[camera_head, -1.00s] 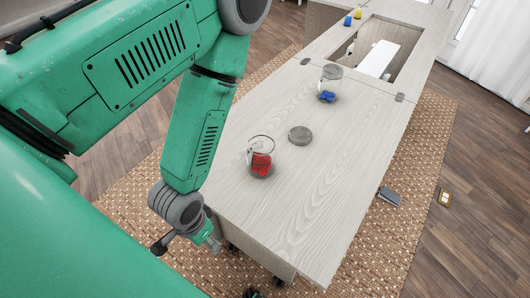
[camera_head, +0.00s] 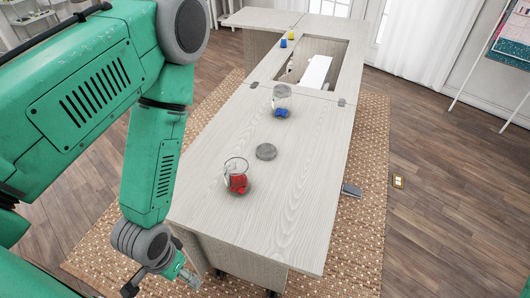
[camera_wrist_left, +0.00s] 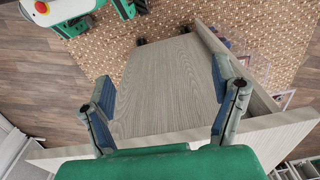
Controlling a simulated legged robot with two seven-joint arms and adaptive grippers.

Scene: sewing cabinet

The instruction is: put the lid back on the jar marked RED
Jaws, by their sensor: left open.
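A clear glass jar (camera_head: 236,177) with red contents stands on the pale wooden cabinet top (camera_head: 285,200), near its left edge. Its top looks open, and I cannot read any marking on it. A round grey lid (camera_head: 266,152) lies flat on the top just behind and right of this jar, apart from it. My left gripper (camera_head: 187,280) is low at the near left, outside the cabinet edge and below its top, apart from jar and lid. In the left wrist view its two fingers (camera_wrist_left: 163,95) are spread with nothing between them. My right gripper is not in view.
A second glass jar (camera_head: 282,102) with blue contents and a greyish top stands farther back. Blue and yellow spools (camera_head: 287,40) stand beyond a rectangular opening holding a white item (camera_head: 316,72). The near right of the top is clear.

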